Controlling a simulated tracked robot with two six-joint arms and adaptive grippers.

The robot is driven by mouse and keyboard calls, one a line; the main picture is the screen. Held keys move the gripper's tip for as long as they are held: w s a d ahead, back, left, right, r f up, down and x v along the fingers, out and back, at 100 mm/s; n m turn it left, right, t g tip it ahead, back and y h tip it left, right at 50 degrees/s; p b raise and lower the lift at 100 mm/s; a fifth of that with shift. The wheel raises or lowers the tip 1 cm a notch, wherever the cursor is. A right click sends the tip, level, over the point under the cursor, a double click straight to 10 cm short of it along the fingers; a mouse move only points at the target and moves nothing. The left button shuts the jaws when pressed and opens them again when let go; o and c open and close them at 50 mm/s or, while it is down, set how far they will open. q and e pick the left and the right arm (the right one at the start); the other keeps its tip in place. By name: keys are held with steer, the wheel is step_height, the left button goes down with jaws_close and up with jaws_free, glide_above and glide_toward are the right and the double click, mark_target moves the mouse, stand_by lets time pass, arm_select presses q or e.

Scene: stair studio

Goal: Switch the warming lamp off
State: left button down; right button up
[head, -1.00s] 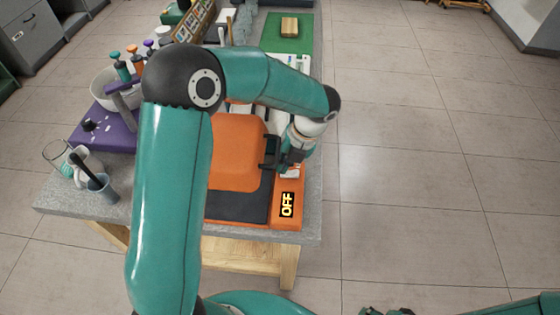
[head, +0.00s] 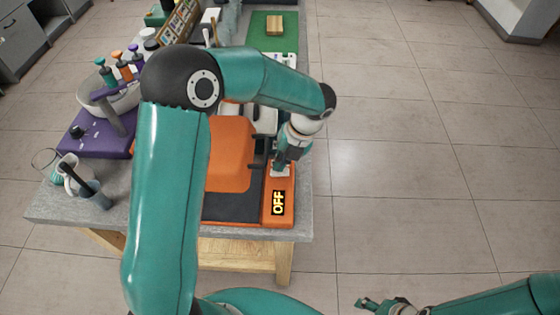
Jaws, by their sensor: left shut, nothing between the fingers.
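The warming lamp is an orange unit (head: 231,150) with a dark front pad (head: 235,207) on the near end of the bench. A pale switch (head: 281,171) sits on the same strip, partly covered by my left gripper (head: 275,165). The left gripper is shut and empty, with its tips at or just above the switch; I cannot tell whether they touch. My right gripper (head: 385,306) is low at the bottom edge, away from the bench; its jaws are too small and cut off to read.
A purple stand (head: 92,140) with a bowl and several coloured-top tools is at the left. A cup with a dark handle (head: 97,194) stands near the bench's left edge. A green mat (head: 258,40) with a wooden block (head: 275,25) lies farther back. The floor at the right is clear.

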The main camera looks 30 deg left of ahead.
mark_target(286, 169)
arm_select(q)
step_height(286, 169, up, 4)
steer(key=p, duration=0.4)
steer(key=shift+w+d+r, duration=0.1)
steer(key=shift+r, duration=0.05)
step_height(286, 169, up, 10)
steer(key=b, duration=0.1)
steer(key=shift+w+d+f, duration=0.2)
steer(key=shift+d+f, duration=0.05)
steer(key=shift+d, duration=0.2)
